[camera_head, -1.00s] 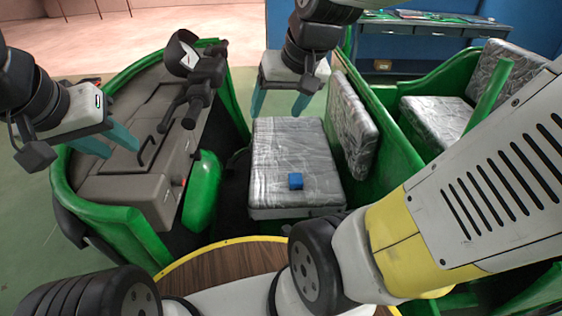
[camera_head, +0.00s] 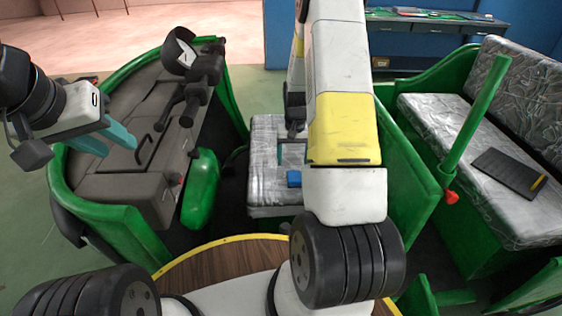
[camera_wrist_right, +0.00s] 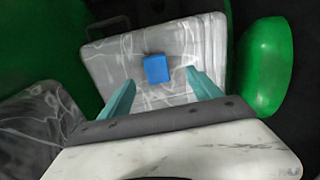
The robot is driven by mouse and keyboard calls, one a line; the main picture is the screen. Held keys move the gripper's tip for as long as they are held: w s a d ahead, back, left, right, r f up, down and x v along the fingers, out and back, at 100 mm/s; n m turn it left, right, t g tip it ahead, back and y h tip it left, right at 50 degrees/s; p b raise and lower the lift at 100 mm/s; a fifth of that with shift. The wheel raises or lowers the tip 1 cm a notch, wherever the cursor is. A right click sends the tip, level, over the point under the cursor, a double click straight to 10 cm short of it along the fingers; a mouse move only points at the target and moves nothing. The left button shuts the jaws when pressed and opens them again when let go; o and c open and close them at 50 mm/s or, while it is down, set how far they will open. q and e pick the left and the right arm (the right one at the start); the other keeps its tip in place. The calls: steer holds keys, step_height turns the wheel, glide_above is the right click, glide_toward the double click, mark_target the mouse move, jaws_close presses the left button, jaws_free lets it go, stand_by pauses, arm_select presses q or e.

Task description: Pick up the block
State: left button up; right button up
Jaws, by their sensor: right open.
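A small blue block (camera_head: 294,178) lies on the grey, plastic-covered seat cushion (camera_head: 266,190) of the rickshaw. In the right wrist view, the block (camera_wrist_right: 157,69) shows whole on the cushion (camera_wrist_right: 110,60). My right gripper (camera_head: 292,160) is open, over the seat just beyond the block in the head view and partly hidden by my arm. In the right wrist view, my right gripper (camera_wrist_right: 160,79) has its teal fingers apart, with the block between and ahead of their tips. My left gripper (camera_head: 118,147) is open and empty over the dashboard, far left of the block.
The green rickshaw body (camera_head: 412,190) walls in the seat. Handlebars (camera_head: 195,75) stand at the left, with a green rounded part (camera_head: 202,190) beside the seat. A rear bench (camera_head: 480,150) at the right holds a dark flat panel (camera_head: 510,170).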

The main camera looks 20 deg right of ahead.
mark_target(294, 178)
steer(key=f, duration=0.7)
steer(key=d+f, duration=0.1)
steer(key=f, duration=0.2)
steer(key=shift+w+f, duration=0.1)
steer(key=shift+f, duration=0.2)
steer(key=shift+c, duration=0.2)
jaws_close()
steer(key=shift+r, duration=0.5)
steer(key=r, duration=0.1)
steer(key=s+r, duration=0.1)
steer(key=shift+a+r, duration=0.3)
steer(key=shift+r, duration=0.05)
steer(key=s+a, duration=0.3)
steer(key=s, duration=0.3)
steer(key=s+a+r, duration=0.1)
steer(key=s+a, duration=0.2)
steer(key=s, duration=0.4)
steer(key=shift+s+a+r, duration=0.15)
steer(key=shift+s+a, duration=0.1)
